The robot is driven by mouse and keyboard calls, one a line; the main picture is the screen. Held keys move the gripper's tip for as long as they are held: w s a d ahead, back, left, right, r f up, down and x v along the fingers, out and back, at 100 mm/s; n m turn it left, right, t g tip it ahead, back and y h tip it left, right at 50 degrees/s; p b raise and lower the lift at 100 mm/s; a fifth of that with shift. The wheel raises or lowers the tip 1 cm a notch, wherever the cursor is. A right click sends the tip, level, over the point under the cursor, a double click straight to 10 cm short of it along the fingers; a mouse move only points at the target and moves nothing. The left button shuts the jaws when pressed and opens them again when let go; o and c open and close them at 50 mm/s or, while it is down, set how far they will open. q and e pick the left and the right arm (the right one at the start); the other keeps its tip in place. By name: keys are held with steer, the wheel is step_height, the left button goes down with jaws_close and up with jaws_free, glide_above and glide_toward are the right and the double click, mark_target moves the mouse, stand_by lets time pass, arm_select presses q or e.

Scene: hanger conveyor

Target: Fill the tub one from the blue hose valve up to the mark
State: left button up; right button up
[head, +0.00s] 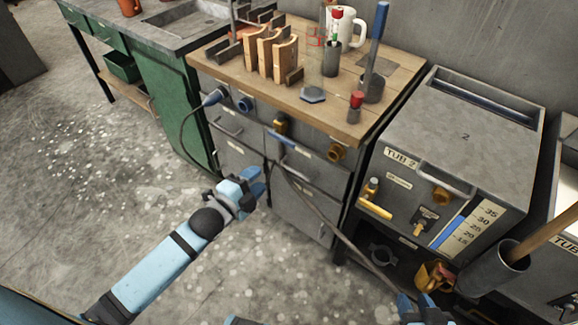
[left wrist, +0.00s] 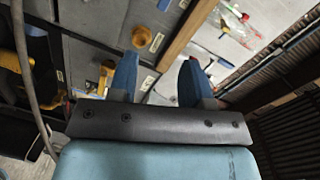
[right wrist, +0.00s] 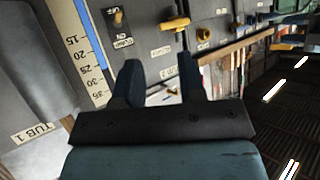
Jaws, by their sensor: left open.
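A brass valve with a blue lever (head: 282,139) is on the front of the wooden-topped drawer cabinet. A grey hose (head: 335,229) runs from near it down to the right, towards my right gripper (head: 416,299); its far end is not clear. My left gripper (head: 256,181) is open and empty, in front of the drawers and below the lever. Tub one is cut off at the right edge of the head view.
Tub 2 (head: 465,135) stands right of the drawer cabinet, with yellow valve handles and its own gauge. Wooden racks, a mug and tools crowd the worktop (head: 335,110). The floor at left is clear.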

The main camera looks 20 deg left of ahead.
arm_select(q)
steer(key=w+a+f+m+b, duration=0.1)
steer(key=w+f+m+b, duration=0.1)
steer(key=w+m, duration=0.1)
steer(key=t+b, duration=0.1)
steer(key=b, duration=0.1)
glide_toward(287, 144)
steer(key=w, duration=0.3)
steer(key=shift+h, duration=0.3)
steer(key=x, duration=0.4)
steer(key=b+x, duration=0.1)
steer(key=x, duration=0.1)
steer(key=shift+d+f, duration=0.1)
steer(key=shift+d, duration=0.2)
steer(key=shift+x, duration=0.8)
arm_select(e)
steer(key=a, duration=0.1)
steer(key=w+a+t+y, duration=0.1)
steer(key=shift+w+a+f+t, duration=0.2)
steer(key=shift+w+a+t, duration=0.1)
arm_select(q)
jaws_close()
